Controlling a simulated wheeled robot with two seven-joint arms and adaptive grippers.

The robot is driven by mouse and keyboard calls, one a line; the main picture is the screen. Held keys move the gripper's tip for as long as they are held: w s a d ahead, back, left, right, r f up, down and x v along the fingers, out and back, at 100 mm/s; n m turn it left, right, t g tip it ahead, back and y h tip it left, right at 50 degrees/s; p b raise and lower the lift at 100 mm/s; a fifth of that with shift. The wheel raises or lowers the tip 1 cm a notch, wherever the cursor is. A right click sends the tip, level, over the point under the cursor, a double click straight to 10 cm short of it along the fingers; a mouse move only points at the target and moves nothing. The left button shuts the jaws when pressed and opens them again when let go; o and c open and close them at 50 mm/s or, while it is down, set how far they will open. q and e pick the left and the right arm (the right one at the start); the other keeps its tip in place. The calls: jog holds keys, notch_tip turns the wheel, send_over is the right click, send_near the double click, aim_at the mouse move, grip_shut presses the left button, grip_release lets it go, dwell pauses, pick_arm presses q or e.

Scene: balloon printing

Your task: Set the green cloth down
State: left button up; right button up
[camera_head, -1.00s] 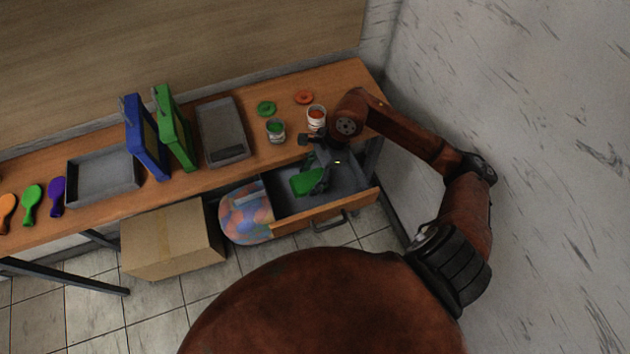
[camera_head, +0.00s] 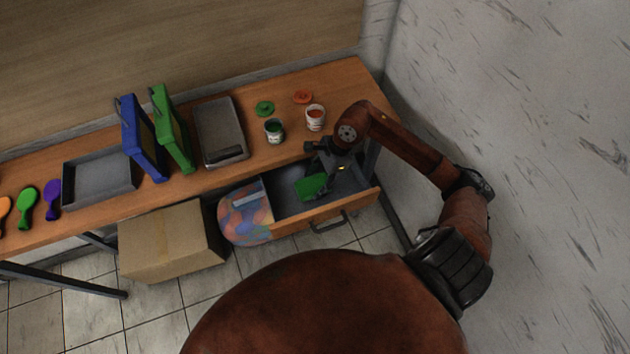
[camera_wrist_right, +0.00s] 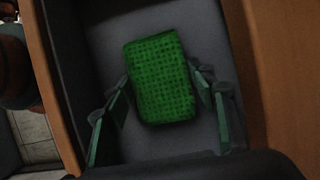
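The green cloth (camera_head: 311,187) is a small folded, textured rectangle in the open drawer (camera_head: 289,204) at the right of the table. In the right wrist view the cloth (camera_wrist_right: 161,77) lies flat against the grey drawer floor, between my right gripper's fingertips. My right gripper (camera_head: 320,178) points down into the drawer over the cloth. Its two fingers (camera_wrist_right: 162,78) are apart on either side of the cloth, with a narrow grey gap visible at the right. The gripper looks open. My left gripper is not in view.
A colourful rounded object (camera_head: 245,217) is beside the drawer's left side. A cardboard box (camera_head: 171,242) is below. A wall (camera_head: 540,120) is close on the right.

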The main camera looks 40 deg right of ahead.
jog(key=shift+o, duration=0.3)
jog(key=shift+r, duration=0.1)
jog(key=shift+r, duration=0.2)
jog(key=p+v, duration=0.1)
jog(key=v, duration=1)
jog(key=shift+d+r, duration=0.25)
jog(key=shift+r, duration=0.05)
jog(key=shift+s, duration=0.1)
